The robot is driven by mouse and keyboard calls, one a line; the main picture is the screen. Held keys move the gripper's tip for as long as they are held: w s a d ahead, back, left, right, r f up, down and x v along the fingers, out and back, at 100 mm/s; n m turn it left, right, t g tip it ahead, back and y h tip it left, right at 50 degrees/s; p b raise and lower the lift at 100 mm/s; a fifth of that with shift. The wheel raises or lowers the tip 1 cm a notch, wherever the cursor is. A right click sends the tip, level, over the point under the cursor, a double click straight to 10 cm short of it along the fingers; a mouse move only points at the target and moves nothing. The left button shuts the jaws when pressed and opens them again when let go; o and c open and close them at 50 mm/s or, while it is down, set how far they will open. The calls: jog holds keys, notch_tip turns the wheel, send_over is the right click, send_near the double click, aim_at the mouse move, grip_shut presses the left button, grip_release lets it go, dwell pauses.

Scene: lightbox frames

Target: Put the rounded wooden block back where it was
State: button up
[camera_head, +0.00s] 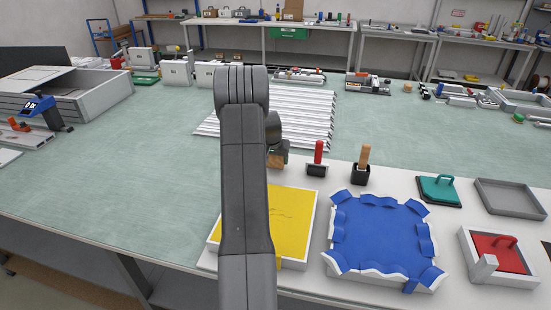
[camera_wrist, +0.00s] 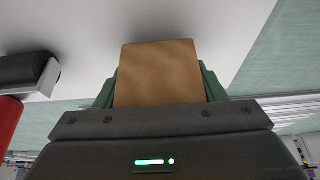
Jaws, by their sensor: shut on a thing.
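The wooden block (camera_wrist: 160,75) is tan-brown and fills the middle of the wrist view, with a flat, nearly square face towards the camera. My gripper (camera_wrist: 158,92) is shut on it, with a green finger on each side. In the head view a small part of the block (camera_head: 276,161) shows just right of my arm, below the dark wrist. My arm hides the rest of it. In the wrist view a pale surface lies behind the block. I cannot tell whether the block touches it.
A red-handled tool (camera_head: 319,152) and a wooden-handled tool in a black holder (camera_head: 361,174) stand right of my gripper. A yellow panel (camera_head: 291,212) and a blue-lined tray (camera_head: 382,235) lie in front. White ribbed strips (camera_head: 305,112) lie behind. The green bench (camera_head: 150,140) is clear at left.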

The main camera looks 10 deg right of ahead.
jog(key=shift+f, duration=0.3)
jog(key=shift+f, duration=0.1)
jog(key=o, duration=0.9)
jog(key=shift+r, duration=0.25)
jog(key=b+v, duration=0.2)
jog(key=v, duration=0.9)
jog(key=shift+s+r, duration=0.15)
jog(key=shift+r, duration=0.2)
